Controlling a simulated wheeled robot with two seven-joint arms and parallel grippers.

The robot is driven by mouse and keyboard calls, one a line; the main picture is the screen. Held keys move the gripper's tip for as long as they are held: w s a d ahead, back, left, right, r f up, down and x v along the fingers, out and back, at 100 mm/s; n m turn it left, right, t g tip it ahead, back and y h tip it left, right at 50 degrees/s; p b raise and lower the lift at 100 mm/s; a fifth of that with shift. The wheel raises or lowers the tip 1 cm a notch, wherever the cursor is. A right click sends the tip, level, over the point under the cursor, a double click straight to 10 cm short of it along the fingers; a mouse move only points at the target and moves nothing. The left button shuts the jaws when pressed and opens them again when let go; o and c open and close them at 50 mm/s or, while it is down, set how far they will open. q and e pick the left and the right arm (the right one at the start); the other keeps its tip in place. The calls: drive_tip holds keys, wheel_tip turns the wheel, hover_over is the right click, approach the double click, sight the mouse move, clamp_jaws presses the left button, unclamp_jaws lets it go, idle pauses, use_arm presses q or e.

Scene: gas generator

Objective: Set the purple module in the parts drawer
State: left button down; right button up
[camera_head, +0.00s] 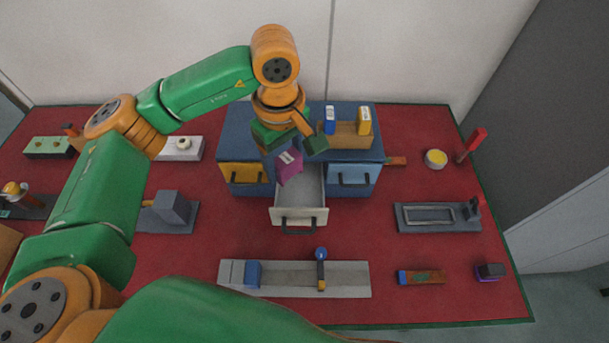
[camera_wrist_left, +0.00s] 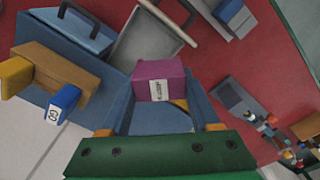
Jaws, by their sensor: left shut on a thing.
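The purple module (camera_head: 289,168) is a small block with a white label. My left gripper (camera_head: 291,146) is shut on it and holds it tilted near the left part of the open drawer. In the left wrist view the purple module (camera_wrist_left: 158,78) sits between the fingers of my left gripper (camera_wrist_left: 160,100). The pale parts drawer (camera_head: 299,213) is pulled out from the middle of the blue cabinet (camera_head: 232,142), and its visible inside looks empty. It also shows in the left wrist view (camera_wrist_left: 150,42). My right gripper is not seen.
A yellow drawer front (camera_head: 242,173) and a blue one (camera_head: 354,177) flank the open drawer, both shut. A wooden rack (camera_head: 347,136) with blue and yellow modules stands on the cabinet. A grey rail fixture (camera_head: 295,280) lies in front. Red mat (camera_head: 360,228) is clear between them.

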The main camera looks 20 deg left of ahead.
sight(297, 198)
use_arm(q)
drive_tip(key=n, duration=0.3)
drive_tip(key=w+f+n, duration=0.1)
drive_tip(key=shift+d+n, duration=0.3)
drive_tip(key=shift+d, duration=0.1)
drive_tip(key=n, duration=0.3)
drive_tip(key=shift+w+d+f+n, duration=0.25)
drive_tip(key=shift+f+n, duration=0.05)
drive_tip(key=shift+f, duration=0.05)
drive_tip(key=shift+f+n, duration=0.3)
drive_tip(key=shift+n, duration=0.2)
wheel_tip(297, 198, down, 10)
drive_tip(key=p, duration=0.3)
drive_tip(key=shift+r, duration=0.2)
drive_tip(key=shift+w+f, duration=0.1)
drive_tip(key=shift+f+b, duration=0.2)
drive_tip(key=shift+b, duration=0.1)
drive_tip(key=shift+c, duration=2)
unclamp_jaws()
drive_tip(key=shift+r, duration=0.1)
